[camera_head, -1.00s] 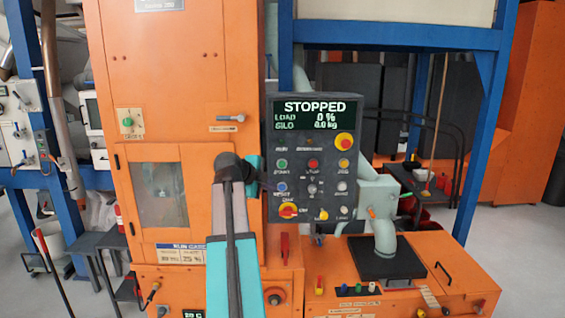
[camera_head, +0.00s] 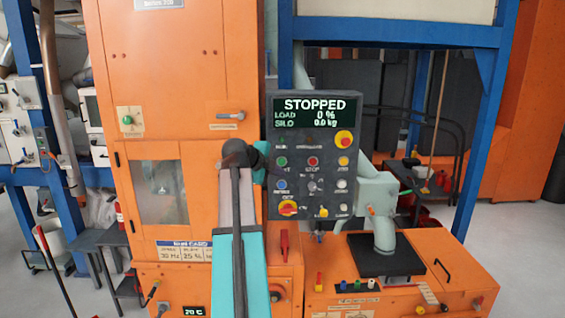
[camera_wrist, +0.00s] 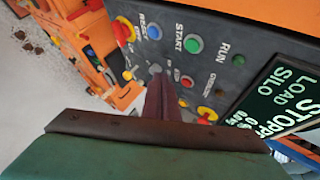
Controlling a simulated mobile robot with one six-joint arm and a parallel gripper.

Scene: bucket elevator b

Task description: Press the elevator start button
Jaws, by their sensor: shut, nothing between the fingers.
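The green start button (camera_head: 281,161) is on the left of the dark control panel (camera_head: 298,215), under a display reading STOPPED. In the wrist view the green button (camera_wrist: 193,44), labelled START, is in plain sight above and right of my fingertips. My gripper (camera_head: 268,162) is at the panel's left edge, close to the start button in the picture; part of its label is covered. In the wrist view my gripper (camera_wrist: 160,84) is shut and empty, pointing toward the panel. I cannot tell the gap between the fingertips and the panel.
A blue reset button (camera_wrist: 154,32) sits beside the start button. The red stop button (camera_head: 313,162) is to its right. A yellow-and-red emergency button (camera_head: 344,140) and a red-and-yellow switch (camera_head: 288,208) protrude from the panel. An orange cabinet (camera_head: 190,80) stands left of the panel.

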